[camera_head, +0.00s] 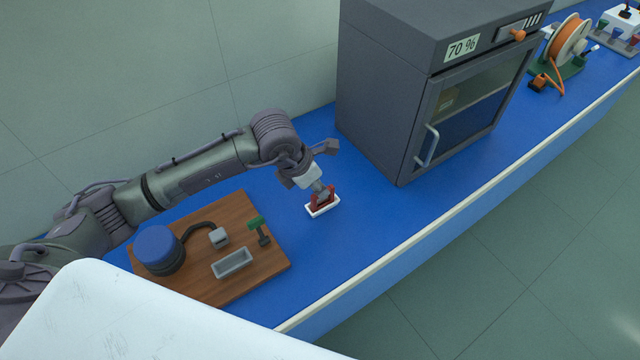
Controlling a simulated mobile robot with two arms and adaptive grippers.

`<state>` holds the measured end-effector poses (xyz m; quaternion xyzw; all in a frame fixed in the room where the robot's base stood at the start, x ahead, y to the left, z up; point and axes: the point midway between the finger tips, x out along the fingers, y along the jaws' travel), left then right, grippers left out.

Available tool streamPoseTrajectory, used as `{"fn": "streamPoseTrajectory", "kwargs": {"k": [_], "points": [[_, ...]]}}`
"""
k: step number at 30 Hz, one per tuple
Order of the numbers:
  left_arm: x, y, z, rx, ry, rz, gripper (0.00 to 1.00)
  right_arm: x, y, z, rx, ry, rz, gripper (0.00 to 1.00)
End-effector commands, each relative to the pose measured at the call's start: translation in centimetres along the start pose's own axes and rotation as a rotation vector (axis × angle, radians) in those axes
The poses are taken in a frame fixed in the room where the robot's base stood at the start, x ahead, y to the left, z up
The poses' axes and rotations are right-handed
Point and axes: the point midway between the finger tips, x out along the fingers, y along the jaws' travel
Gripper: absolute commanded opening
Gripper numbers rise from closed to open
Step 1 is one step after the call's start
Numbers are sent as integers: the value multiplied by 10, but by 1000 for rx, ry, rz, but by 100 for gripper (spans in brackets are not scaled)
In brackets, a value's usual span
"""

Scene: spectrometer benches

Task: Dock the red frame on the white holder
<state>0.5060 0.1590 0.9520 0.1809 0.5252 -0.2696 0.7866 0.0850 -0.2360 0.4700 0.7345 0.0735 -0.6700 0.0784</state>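The small red frame (332,197) is at the white holder (323,211) on the blue bench top, right of the wooden board. The frame is low, within the holder's outline. Whether it is fully seated cannot be made out. My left gripper (321,192) comes down from the upper left. Its fingertips are at the frame and hide part of it. The fingertips look close together, but at this size I cannot tell whether they grip the frame. My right gripper is not in view.
A wooden board (207,285) with a blue-topped round device (157,247), a grey tray (232,263) and a green-topped stand (257,225) lies left of the holder. A dark cabinet (385,110) stands right. An orange spool (570,40) is beyond. Blue bench in front is clear.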

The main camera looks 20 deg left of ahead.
Motion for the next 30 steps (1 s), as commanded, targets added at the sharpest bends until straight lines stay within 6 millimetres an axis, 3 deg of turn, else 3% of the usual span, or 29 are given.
{"fn": "streamPoseTrajectory", "kwargs": {"k": [21,30], "points": [[-60,0,1,0,0,0,24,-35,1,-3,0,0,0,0],[-70,0,0,0,1,0,24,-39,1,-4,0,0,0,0]]}}
